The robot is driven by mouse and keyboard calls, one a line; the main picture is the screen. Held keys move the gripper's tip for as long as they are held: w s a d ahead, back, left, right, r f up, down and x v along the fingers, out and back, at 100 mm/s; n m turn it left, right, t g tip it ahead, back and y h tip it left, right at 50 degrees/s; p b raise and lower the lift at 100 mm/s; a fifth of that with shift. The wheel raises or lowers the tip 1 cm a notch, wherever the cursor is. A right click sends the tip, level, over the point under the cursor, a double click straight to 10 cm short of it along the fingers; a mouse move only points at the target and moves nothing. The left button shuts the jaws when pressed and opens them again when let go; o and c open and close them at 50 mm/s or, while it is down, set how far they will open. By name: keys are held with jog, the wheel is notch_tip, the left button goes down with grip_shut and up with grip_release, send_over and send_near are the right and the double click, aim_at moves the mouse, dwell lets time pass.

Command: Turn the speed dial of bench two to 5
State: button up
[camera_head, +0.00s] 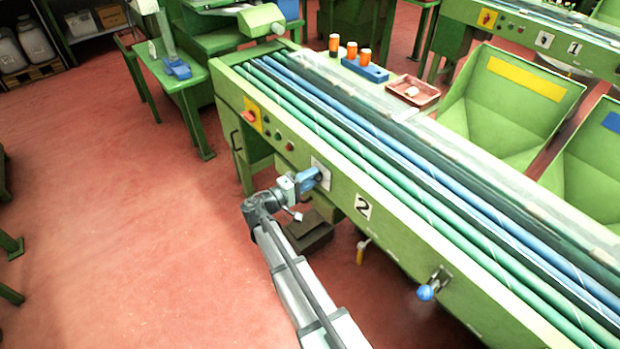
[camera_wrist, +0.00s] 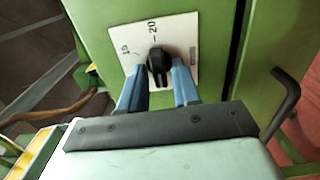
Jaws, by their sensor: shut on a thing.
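Bench two (camera_head: 400,237) is the long green bench with a white "2" sign (camera_head: 363,207) on its front panel. Its speed dial (camera_wrist: 157,60) is a black knob on a white plate (camera_wrist: 182,32). The marks 15 and 20 are readable in the wrist view; the other numbers are hidden or too unclear. My gripper (camera_wrist: 158,70) has its two blue fingers on either side of the knob, shut on it. In the head view my gripper (camera_head: 309,180) covers the knob, and only part of the plate (camera_head: 322,170) shows. I cannot tell the exact setting.
A red switch on a yellow plate (camera_head: 251,115) and small buttons (camera_head: 278,139) sit left of the dial. A blue-knobbed lever (camera_head: 426,291) is farther right. A dark hooked handle (camera_wrist: 286,98) is close by in the wrist view. The red floor at left is open.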

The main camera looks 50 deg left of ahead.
jog(key=o, duration=0.7)
jog(key=shift+o, duration=0.2)
jog(key=s, duration=1.4)
jog(key=shift+w, duration=0.2)
jog(key=w, duration=1.3)
jog(key=shift+w, duration=0.3)
jog(key=shift+s, duration=0.1)
